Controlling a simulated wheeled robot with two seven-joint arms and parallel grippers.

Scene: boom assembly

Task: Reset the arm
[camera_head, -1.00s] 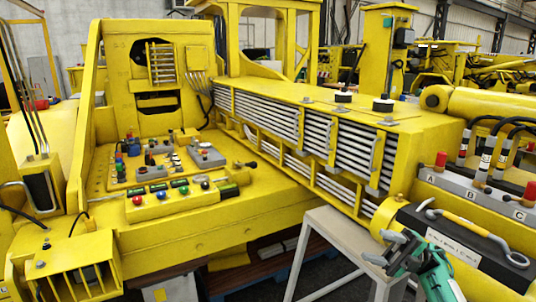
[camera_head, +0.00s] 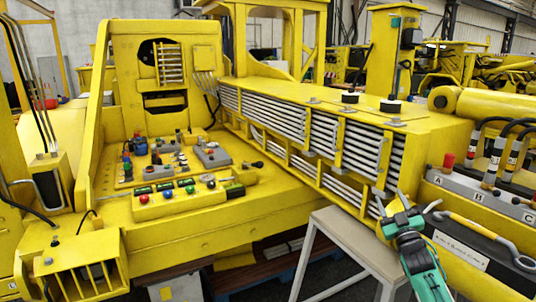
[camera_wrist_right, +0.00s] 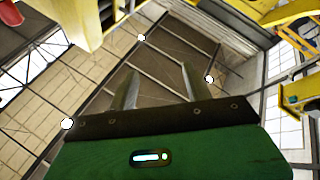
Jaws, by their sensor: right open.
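My right gripper (camera_head: 404,203) is in the head view at the lower right. Its green arm comes up from the bottom edge, and its grey fingers point upward. It is in front of the yellow boom's near end, beside a grey block lettered A, B and C (camera_head: 480,196). In the right wrist view the two fingers (camera_wrist_right: 158,82) stand apart with nothing between them, against the hall's roof and walls. My left gripper is not in view.
A yellow machine with a button panel (camera_head: 180,197) fills the left. The yellow boom (camera_head: 400,118) with silver slats runs across the middle. A grey stand (camera_head: 355,240) is below the gripper. A black case with a yellow-handled wrench (camera_head: 485,240) is close on its right.

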